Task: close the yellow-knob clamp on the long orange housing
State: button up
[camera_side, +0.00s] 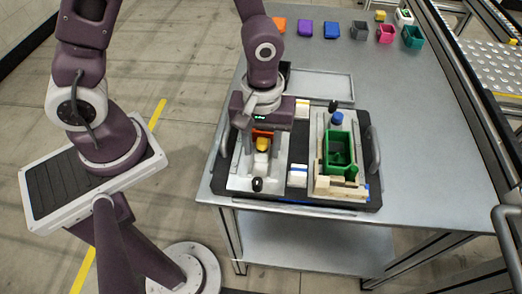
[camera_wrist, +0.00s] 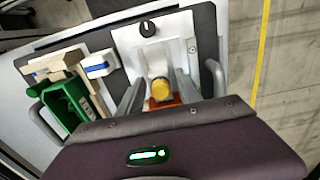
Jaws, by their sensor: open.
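The orange housing (camera_side: 264,133) sits in the left fixture of the dark pallet, mostly hidden under my gripper. Its orange edge also shows in the wrist view (camera_wrist: 172,103). The yellow knob (camera_side: 262,143) of the clamp stands at the housing's near end; in the wrist view the yellow knob (camera_wrist: 161,90) lies between my fingers. My gripper (camera_wrist: 158,76) is open, with one finger on each side of the knob and gaps visible. In the side view, my gripper (camera_side: 260,148) is low over the fixture. I cannot tell the clamp's angle clearly.
A black knob (camera_side: 257,184) stands at the fixture's near end. The right fixture holds a green housing (camera_side: 336,150) with a blue knob (camera_side: 337,118) behind it. Pallet handles (camera_side: 375,148) rise at the sides. An empty grey tray (camera_side: 325,86) lies behind; coloured bins line the table's back.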

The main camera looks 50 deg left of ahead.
jog(key=shift+r, duration=4)
jog(key=shift+a+r, duration=0.1)
jog(key=shift+r, duration=0.05)
jog(key=s+a+r+m+t, duration=0.2)
jog(key=s+a+r+m, duration=0.2)
jog(key=r, duration=0.3)
jog(key=s+a+r+m+t, duration=0.3)
jog(key=s+a+r+m, duration=0.2)
jog(key=s+r, duration=0.1)
jog(key=shift+s+r+t, duration=0.15)
jog(key=shift+r+t, duration=0.15)
jog(key=shift+r, duration=0.15)
